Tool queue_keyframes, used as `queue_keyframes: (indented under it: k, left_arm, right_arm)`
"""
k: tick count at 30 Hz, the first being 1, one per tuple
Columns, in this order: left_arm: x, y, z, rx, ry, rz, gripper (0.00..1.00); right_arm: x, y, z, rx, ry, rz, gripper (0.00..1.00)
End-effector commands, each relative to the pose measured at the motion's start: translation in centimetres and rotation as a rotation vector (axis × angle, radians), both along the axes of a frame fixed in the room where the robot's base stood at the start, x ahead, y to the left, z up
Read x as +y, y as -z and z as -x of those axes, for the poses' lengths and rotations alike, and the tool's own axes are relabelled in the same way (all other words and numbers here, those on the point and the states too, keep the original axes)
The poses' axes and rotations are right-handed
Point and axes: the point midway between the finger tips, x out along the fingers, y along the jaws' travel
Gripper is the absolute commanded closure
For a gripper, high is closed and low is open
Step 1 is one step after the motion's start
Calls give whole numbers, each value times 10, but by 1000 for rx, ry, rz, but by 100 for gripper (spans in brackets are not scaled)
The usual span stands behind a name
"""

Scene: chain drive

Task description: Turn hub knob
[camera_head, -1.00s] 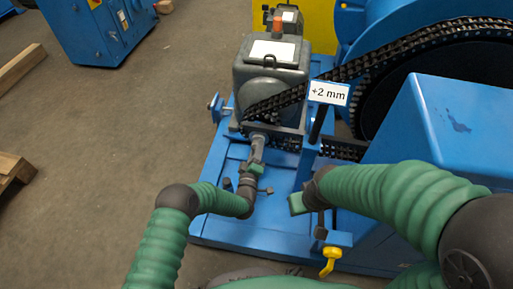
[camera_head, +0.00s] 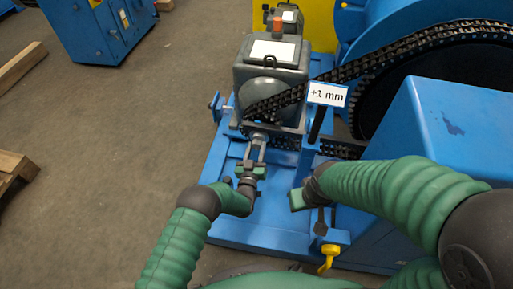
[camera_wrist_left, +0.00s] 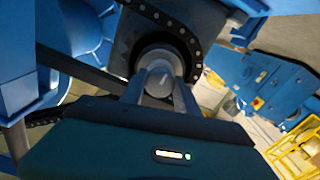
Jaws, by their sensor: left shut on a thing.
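The hub knob (camera_wrist_left: 159,82) is a grey round knob at the middle of the chain sprocket in the left wrist view. My left gripper (camera_head: 257,142) is shut on it, with one finger on each side of the knob. The black chain (camera_head: 330,73) runs from the sprocket under the grey gearbox (camera_head: 271,73) up to the large wheel. A white sign (camera_head: 328,94) reads "+1 mm". My right gripper (camera_head: 297,199) is at the lower middle, left of the blue housing; its fingers are too small and hidden to judge.
The blue base frame (camera_head: 217,170) carries the gearbox and chain. A yellow handle (camera_head: 329,257) stands below my right gripper. A large blue housing (camera_head: 440,125) fills the right side.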

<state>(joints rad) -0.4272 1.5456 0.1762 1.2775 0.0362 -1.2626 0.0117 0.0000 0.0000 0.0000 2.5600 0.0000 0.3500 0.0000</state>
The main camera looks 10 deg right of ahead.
Motion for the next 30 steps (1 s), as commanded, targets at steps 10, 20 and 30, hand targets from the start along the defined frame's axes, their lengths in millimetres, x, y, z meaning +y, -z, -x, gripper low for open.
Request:
queue_keyframes:
  k: [10,20,30]
  left_arm:
    - [-1,10,5,-31,9,-128,100]
    - [-1,10,5,-38,8,-146,100]
    - [0,7,4,-43,4,-142,42]
  right_arm:
    - [0,-1,0,0,0,0,62]
    - [0,-1,0,0,0,0,62]
    - [0,-2,0,0,0,0,62]
